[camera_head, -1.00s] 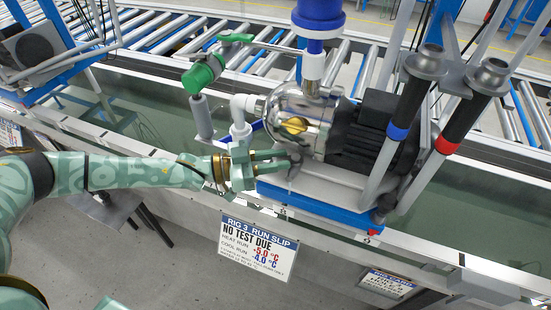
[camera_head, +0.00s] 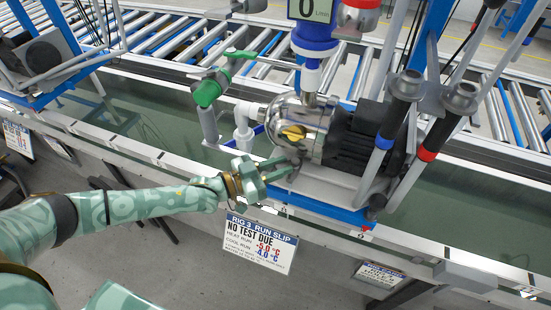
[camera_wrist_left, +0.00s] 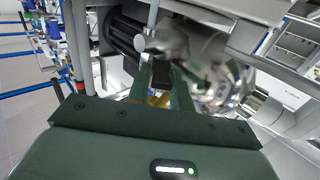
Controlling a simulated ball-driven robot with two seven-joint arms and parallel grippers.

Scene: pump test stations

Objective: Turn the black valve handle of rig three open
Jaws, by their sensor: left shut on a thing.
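Rig three's shiny metal pump (camera_head: 308,118) stands on a blue-edged base, with a yellow knob (camera_head: 292,133) on its front. My left gripper (camera_head: 288,167) is at the pump's lower front, above the base edge. It is shut on a small dark part, apparently the black valve handle, which its fingers mostly hide. In the left wrist view, the two green fingers (camera_wrist_left: 164,78) close around this dark part, just below a rounded grey fitting (camera_wrist_left: 167,40). The handle's exact angle cannot be told. My right gripper is not in view.
A green-handled valve (camera_head: 208,90) sits on the pipe left of the pump. Two black grips, one blue-banded (camera_head: 398,108) and one red-banded (camera_head: 442,130), rise at the right. The rig 3 slip (camera_head: 258,243) hangs below the gripper. A roller conveyor (camera_head: 160,42) runs behind.

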